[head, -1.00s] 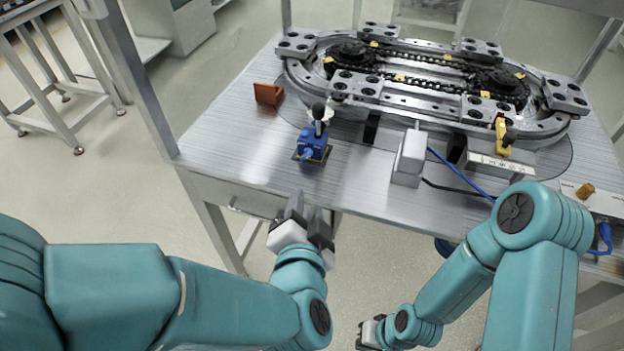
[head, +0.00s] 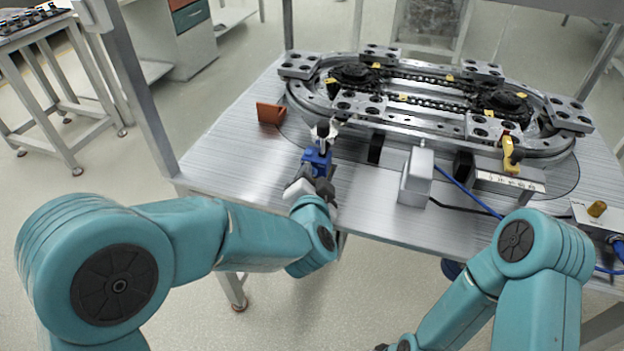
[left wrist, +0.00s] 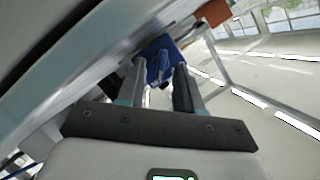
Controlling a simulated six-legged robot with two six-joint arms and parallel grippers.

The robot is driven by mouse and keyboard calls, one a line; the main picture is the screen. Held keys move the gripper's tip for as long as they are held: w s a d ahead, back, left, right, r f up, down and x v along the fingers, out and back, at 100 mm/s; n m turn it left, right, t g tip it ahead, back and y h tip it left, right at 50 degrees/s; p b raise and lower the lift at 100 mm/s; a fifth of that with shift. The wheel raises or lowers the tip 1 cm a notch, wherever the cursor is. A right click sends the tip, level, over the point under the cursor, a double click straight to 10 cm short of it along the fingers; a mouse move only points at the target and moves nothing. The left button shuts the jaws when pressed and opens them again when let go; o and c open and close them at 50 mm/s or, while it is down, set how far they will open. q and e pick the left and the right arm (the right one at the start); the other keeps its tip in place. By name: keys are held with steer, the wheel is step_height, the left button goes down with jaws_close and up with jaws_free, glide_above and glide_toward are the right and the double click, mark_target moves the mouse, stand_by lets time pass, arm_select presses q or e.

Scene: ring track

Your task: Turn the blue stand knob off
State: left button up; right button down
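The blue stand (head: 317,159) is on the near left part of the metal table, with a black and silver fitting (head: 324,133) on top. My left gripper (head: 312,178) is at the stand's near side. In the left wrist view the blue stand (left wrist: 158,46) lies at the tips of my left gripper (left wrist: 160,68). Its two fingers are apart. A small blue knob-like part (left wrist: 159,66) shows between them; I cannot tell if either finger touches it. My right gripper is almost wholly cut off at the bottom edge of the head view.
The oval ring track (head: 400,113) with chain and plates fills the table's back. A brown-orange block (head: 270,113) stands left of the stand, and a grey box (head: 416,177) stands to its right. A frame post (head: 140,90) rises at the table's left.

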arm_select(q)
jaws_close()
